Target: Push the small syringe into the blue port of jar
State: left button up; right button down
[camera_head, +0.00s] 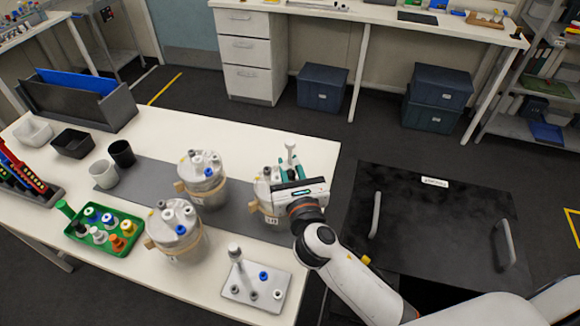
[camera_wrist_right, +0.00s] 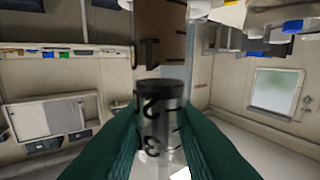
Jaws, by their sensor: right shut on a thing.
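My right gripper (camera_head: 290,172), with teal fingers, is shut on a small syringe (camera_head: 290,150) over the right-hand jar (camera_head: 265,190). The syringe stands roughly upright, its white top above the fingers. In the right wrist view, the clear syringe barrel (camera_wrist_right: 158,105) with black number marks is between the teal fingers (camera_wrist_right: 158,140). I cannot tell whether the syringe tip touches a port. Two more jars stand at the middle (camera_head: 203,180) and front (camera_head: 174,232). My left gripper is out of view.
A green tray (camera_head: 104,229) of coloured caps lies left of the jars. A white rack (camera_head: 257,285) with small fittings is at the front right. Cups (camera_head: 121,152) and a dark bin (camera_head: 80,105) stand at the left. A dark cart top (camera_head: 432,215) is right of the table.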

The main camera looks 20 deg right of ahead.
jog(key=shift+f+b, duration=0.45)
jog(key=shift+f, duration=0.45)
dwell(1.4)
jog(key=c, duration=1.1)
grip_release()
jog(key=shift+c, duration=0.2)
jog(key=shift+s, duration=0.1)
jog(key=s+b, duration=0.3)
jog(key=s, duration=0.9)
jog(key=shift+a, duration=0.4)
